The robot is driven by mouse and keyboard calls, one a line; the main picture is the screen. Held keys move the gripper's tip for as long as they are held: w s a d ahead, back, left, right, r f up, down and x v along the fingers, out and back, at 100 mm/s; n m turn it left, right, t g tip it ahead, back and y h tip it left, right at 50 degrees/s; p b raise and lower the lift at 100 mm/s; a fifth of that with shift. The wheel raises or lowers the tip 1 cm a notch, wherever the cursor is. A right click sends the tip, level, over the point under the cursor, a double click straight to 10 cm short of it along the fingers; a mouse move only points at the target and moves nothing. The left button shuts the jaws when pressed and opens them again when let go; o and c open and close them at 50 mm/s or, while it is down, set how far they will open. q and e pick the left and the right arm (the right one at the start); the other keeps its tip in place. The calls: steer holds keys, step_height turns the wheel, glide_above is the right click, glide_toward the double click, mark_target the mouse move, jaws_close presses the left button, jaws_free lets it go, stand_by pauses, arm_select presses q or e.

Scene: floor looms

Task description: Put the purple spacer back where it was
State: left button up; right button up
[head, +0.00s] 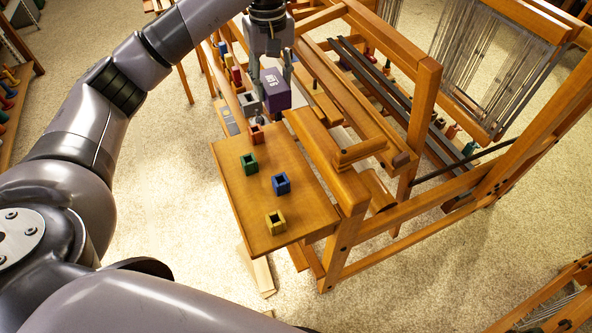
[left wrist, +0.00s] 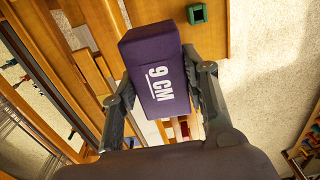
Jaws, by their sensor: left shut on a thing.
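The purple spacer (head: 275,88) is a block with white lettering, which reads "9 CM" in the left wrist view (left wrist: 158,75). My left gripper (head: 271,82) is shut on it, with one finger on each side in the left wrist view (left wrist: 160,92). In the head view the spacer is in the air near the far end of the loom's wooden side shelf (head: 232,190). My right gripper is not in view.
Small open blocks stand on the shelf: green (head: 249,164), blue (head: 281,183), yellow (head: 275,222) and orange-red (head: 256,135). A grey block (head: 249,103) is close beside the held spacer. Loom posts and beams (head: 423,110) rise to the right.

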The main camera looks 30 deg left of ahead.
arm_select(q)
steer(key=shift+w+f, duration=0.15)
steer(key=shift+w, duration=0.05)
steer(key=f, duration=0.4)
steer(key=f+p, duration=0.1)
steer(key=f, duration=0.4)
steer(key=f+p, duration=0.1)
steer(key=f, duration=0.4)
steer(key=shift+s+a+f, duration=0.1)
steer(key=shift+a+f, duration=0.1)
steer(key=shift+a, duration=0.05)
steer(key=shift+f, duration=0.5)
step_height(320, 180, down, 4)
steer(key=shift+p, duration=0.35)
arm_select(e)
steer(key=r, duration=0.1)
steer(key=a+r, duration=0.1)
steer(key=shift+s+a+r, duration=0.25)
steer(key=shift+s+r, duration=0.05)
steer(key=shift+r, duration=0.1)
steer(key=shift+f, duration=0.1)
arm_select(q)
steer(key=shift+f+b, duration=0.2)
steer(key=shift+b, duration=0.1)
steer(key=o, duration=1.3)
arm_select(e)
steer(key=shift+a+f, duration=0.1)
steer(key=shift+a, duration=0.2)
